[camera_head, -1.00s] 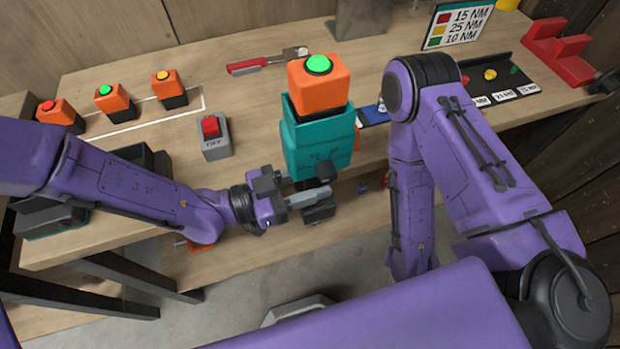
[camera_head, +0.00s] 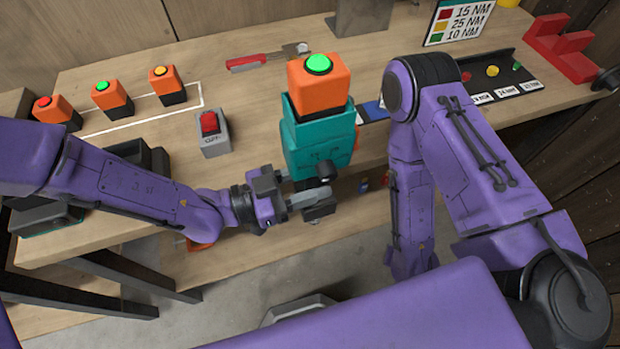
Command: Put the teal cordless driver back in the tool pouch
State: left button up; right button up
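A teal tool-like body (camera_head: 318,148) stands upright at the table's front edge, with an orange block (camera_head: 320,85) bearing a green button on its top. I take it for the teal driver, though its shape does not settle this. My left gripper (camera_head: 318,202) is at its lower end, low in front of the table edge. Whether the fingers touch it or hold anything is unclear. My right arm comes down on the right, and its gripper is out of sight. I cannot make out a tool pouch for certain.
Several orange blocks with coloured buttons (camera_head: 112,98) stand at the back left. A grey switch box (camera_head: 211,135) is left of the teal body. A red-handled tool (camera_head: 265,60) lies behind. A torque sign (camera_head: 462,22), black tray (camera_head: 505,80) and red stand (camera_head: 560,50) are right.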

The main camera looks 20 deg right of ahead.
pick_arm(q)
jog(key=o, duration=0.4)
jog(key=shift+f, duration=0.1)
jog(key=shift+a, duration=0.45)
jog(key=a, duration=0.3)
jog(key=a+b, duration=0.1)
jog(key=a, duration=0.2)
jog(key=a+b, duration=0.1)
jog(key=a, duration=0.2)
jog(key=shift+s+a, duration=0.3)
